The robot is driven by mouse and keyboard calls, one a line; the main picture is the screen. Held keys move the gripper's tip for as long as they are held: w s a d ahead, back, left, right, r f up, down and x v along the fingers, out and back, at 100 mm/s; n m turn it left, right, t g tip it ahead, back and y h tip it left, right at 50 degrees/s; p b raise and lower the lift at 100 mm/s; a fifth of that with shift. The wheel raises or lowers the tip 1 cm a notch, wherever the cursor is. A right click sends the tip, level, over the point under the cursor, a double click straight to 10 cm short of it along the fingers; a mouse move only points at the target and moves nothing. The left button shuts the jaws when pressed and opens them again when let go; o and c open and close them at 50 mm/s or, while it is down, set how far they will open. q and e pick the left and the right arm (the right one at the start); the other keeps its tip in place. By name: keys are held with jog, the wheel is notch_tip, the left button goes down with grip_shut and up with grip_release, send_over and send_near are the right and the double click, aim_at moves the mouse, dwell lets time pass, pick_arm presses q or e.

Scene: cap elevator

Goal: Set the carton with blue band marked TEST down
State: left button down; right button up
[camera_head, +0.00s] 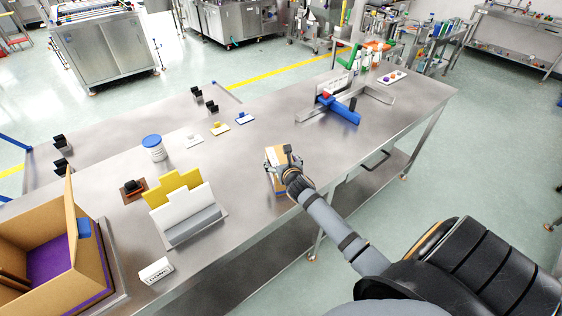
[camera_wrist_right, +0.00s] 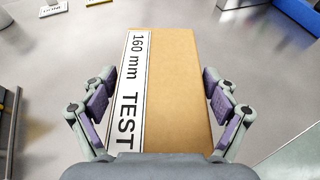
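The brown carton (camera_wrist_right: 172,90) fills the middle of the right wrist view. It has a white strip reading "160 mm TEST" along its left side; I see no blue band on the faces that show. In the head view the carton (camera_head: 271,158) is at the front edge of the steel table (camera_head: 330,165), partly behind my right gripper (camera_head: 290,168). My left gripper is not in view.
A blue-and-grey device (camera_head: 340,110) stands at the back right. Yellow and white stepped panels (camera_head: 180,205), a blue-lidded jar (camera_head: 153,148), a white block marked DONE (camera_head: 155,271) and an open cardboard box (camera_head: 35,235) are on the left. The tabletop around the carton is bare.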

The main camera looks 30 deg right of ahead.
jog(key=shift+o, duration=0.4)
jog(key=shift+r, duration=0.1)
jog(key=b+v, duration=0.1)
jog(key=v, duration=1.1)
